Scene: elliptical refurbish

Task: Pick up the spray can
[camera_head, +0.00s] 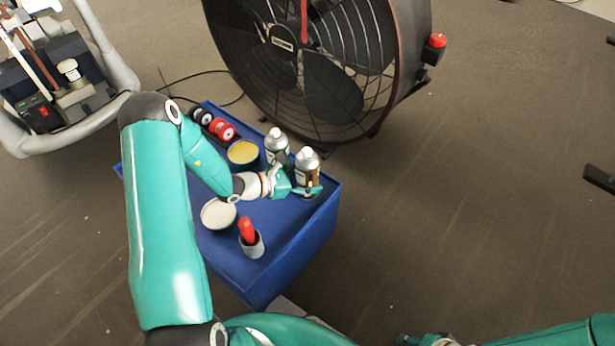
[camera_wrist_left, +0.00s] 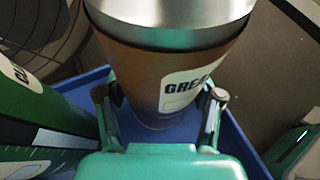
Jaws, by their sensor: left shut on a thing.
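Two spray cans with silver tops stand near the right corner of the blue table. One spray can (camera_head: 307,166) has a brown body with a light label; in the left wrist view this can (camera_wrist_left: 152,75) shows a label reading "GREA". My left gripper (camera_head: 306,190) reaches it from the left, and its fingers (camera_wrist_left: 160,105) are shut on the can's two sides. The other can (camera_head: 277,146) is green and stands just beside it; its label (camera_wrist_left: 22,76) shows at the left of the wrist view. Only part of my right arm shows, and its gripper is not in clear view.
The blue table (camera_head: 275,275) also holds a yellow-filled bowl (camera_head: 243,152), a pale-filled bowl (camera_head: 218,214), a cup with a red-handled item (camera_head: 251,241), and red and black rolls (camera_head: 222,129). A large fan (camera_head: 325,60) stands behind the table.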

